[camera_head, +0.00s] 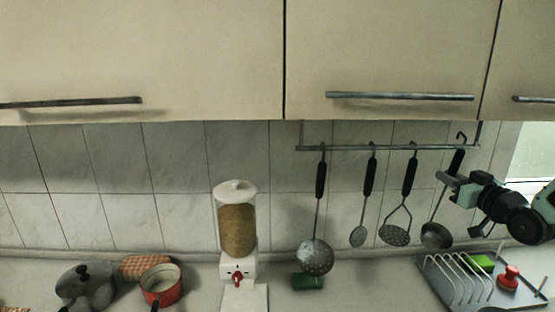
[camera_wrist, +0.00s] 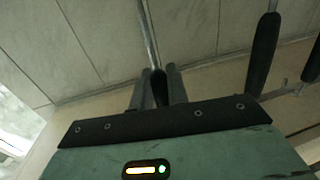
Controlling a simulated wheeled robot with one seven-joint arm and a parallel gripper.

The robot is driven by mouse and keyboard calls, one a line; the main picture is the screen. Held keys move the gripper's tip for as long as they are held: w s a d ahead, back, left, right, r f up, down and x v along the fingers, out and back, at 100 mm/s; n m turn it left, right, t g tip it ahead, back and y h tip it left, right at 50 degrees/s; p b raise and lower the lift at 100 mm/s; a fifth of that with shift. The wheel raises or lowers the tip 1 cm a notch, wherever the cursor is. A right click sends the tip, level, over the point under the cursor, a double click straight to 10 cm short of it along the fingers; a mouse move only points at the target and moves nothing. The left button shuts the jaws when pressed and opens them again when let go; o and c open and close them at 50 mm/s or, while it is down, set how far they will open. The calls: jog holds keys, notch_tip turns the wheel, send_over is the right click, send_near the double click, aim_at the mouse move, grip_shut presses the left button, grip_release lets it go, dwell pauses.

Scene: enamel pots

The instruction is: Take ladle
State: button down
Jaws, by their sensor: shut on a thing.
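The ladle (camera_head: 437,236) has a dark bowl and a black handle, and it hangs at the right end of the wall rail. My gripper (camera_head: 446,180) comes in from the right and is shut on the ladle around the lower part of its handle. In the wrist view the two fingers of my gripper (camera_wrist: 159,85) close on the ladle's black handle, and the ladle's metal shaft (camera_wrist: 148,35) runs out beyond them. The ladle's hook is still at the rail, as far as I can tell.
A masher (camera_head: 396,235), a spoon (camera_head: 359,236) and a skimmer (camera_head: 314,257) hang along the rail (camera_head: 340,148) to the left. Cupboards (camera_head: 400,60) overhang above. Below stand a dish rack (camera_head: 455,275), a dispenser (camera_head: 237,225) and a red pot (camera_head: 160,287).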

jog(key=shift+w+r, duration=0.1)
jog(key=shift+r, duration=0.35)
jog(key=a+b+v, duration=0.1)
jog(key=a+v, duration=0.1)
jog(key=v, duration=0.7)
jog(key=shift+s+d, duration=0.15)
jog(key=shift+s, duration=0.5)
jog(key=shift+f, duration=0.15)
